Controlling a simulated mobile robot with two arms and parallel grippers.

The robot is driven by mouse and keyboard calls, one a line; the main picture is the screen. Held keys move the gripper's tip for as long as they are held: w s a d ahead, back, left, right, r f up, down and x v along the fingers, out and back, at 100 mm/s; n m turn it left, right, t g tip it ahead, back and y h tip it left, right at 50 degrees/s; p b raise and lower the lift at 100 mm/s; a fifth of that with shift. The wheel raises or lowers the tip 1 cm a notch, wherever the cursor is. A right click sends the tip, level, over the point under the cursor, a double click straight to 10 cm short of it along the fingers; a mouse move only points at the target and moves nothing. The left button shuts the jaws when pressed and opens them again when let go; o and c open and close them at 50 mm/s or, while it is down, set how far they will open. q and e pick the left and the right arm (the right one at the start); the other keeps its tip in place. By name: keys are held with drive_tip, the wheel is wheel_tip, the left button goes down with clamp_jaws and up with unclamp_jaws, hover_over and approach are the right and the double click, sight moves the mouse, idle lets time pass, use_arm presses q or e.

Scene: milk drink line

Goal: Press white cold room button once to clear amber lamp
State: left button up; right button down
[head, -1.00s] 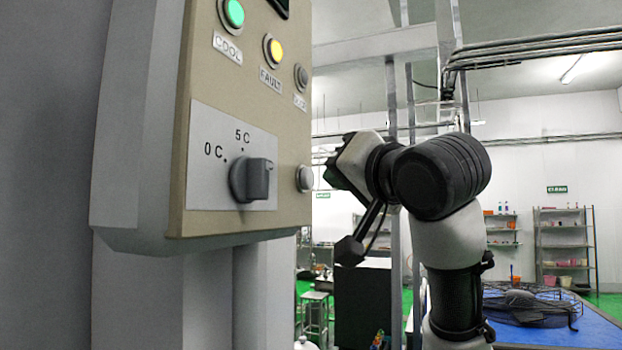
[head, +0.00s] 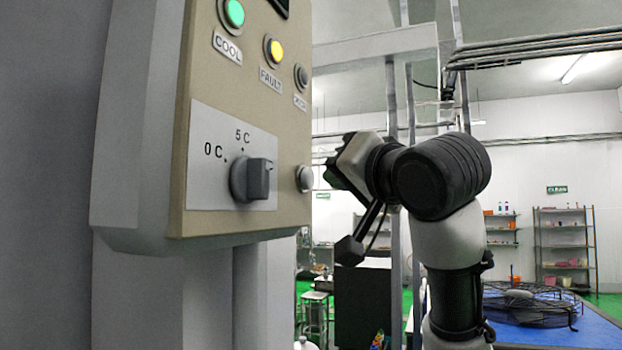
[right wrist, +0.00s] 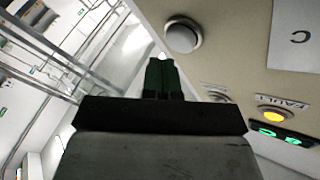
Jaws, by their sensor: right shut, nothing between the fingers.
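The control panel (head: 215,228) fills the left of the head view. Its white button (head: 304,178) sits low at the panel's right edge, and it also shows in the right wrist view (right wrist: 182,36). The amber FAULT lamp (head: 273,50) is lit, and it glows in the right wrist view too (right wrist: 272,115). My right gripper (right wrist: 160,72) is shut and empty, its fingertips beside the white button in that picture. In the head view the right gripper (head: 334,170) is just right of the button, seemingly apart from it. My left gripper is not in view.
The green COOL lamp (head: 231,15) is lit, and a grey lamp (head: 300,76) beside FAULT is dark. A grey rotary knob (head: 251,180) sits left of the button. A blue table (head: 590,335) and shelves (head: 565,250) stand in the right background.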

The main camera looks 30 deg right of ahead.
drive_tip(key=shift+w+a, duration=0.35)
drive_tip(key=shift+w+a, duration=0.25)
drive_tip(key=shift+w, duration=0.05)
idle(0.8)
drive_tip(key=shift+s+d, duration=0.15)
idle(0.3)
drive_tip(key=shift+s+d, duration=0.4)
drive_tip(key=shift+s, duration=0.1)
drive_tip(key=s+d+b, duration=0.2)
drive_tip(key=s+d, duration=0.1)
drive_tip(key=shift+s+d, duration=0.15)
drive_tip(key=shift+s, duration=0.25)
